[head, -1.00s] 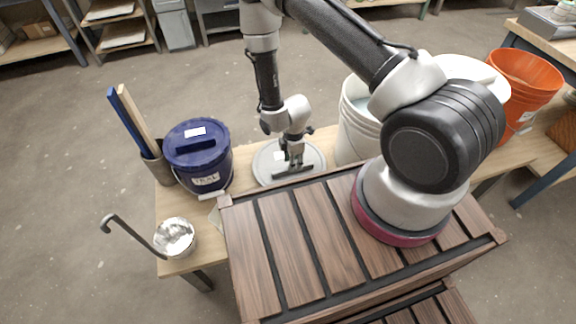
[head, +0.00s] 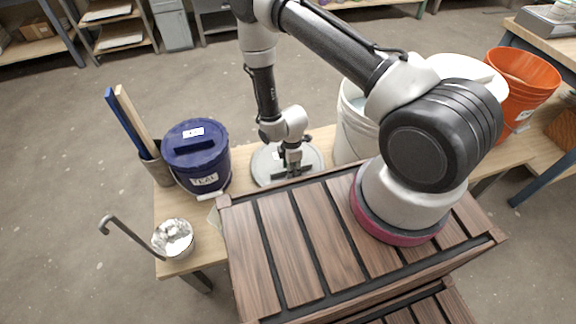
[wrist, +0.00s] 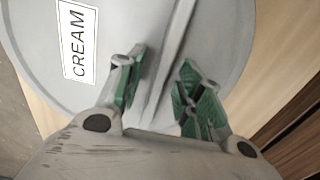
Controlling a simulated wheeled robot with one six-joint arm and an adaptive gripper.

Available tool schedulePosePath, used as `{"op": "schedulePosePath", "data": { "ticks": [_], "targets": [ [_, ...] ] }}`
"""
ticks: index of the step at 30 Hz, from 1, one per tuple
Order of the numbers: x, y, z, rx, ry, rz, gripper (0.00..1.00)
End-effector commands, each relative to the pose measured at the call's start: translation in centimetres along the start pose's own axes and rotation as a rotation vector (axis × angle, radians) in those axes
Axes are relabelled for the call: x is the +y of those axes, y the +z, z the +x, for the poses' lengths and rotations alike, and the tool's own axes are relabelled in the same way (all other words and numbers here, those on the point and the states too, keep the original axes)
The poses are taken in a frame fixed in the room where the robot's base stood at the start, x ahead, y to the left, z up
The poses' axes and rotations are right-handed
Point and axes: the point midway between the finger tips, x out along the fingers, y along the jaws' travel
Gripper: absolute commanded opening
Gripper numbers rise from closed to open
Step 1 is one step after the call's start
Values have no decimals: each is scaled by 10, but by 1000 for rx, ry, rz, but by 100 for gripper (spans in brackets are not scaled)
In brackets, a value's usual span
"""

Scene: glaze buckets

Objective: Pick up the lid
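The grey round lid (head: 262,166) lies flat on the wooden bench, with a bar handle across its middle. In the wrist view the lid (wrist: 35,35) carries a white label reading CREAM (wrist: 77,40). My gripper (head: 292,166) is low over the lid's middle. In the wrist view my gripper (wrist: 162,65) is open, its green-padded fingers on either side of the bar handle (wrist: 174,45), with a gap visible on both sides. Whether the fingertips touch the lid cannot be told.
A blue lidded bucket labelled TEAL (head: 197,160) stands left of the lid. A white bucket (head: 352,135) stands close on its right, an orange bucket (head: 522,85) farther right. A holder with sticks (head: 158,170) and a metal ladle (head: 172,240) are at the left.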

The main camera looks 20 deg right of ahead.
Motion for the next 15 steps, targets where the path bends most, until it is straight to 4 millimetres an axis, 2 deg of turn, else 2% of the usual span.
{"op": "schedulePosePath", "data": {
  "ticks": [8,14,15],
  "targets": [
    [0,0,0,0,0,0,37],
    [0,0,0,0,0,0,2],
    [0,0,0,0,0,0,0]
  ]
}}
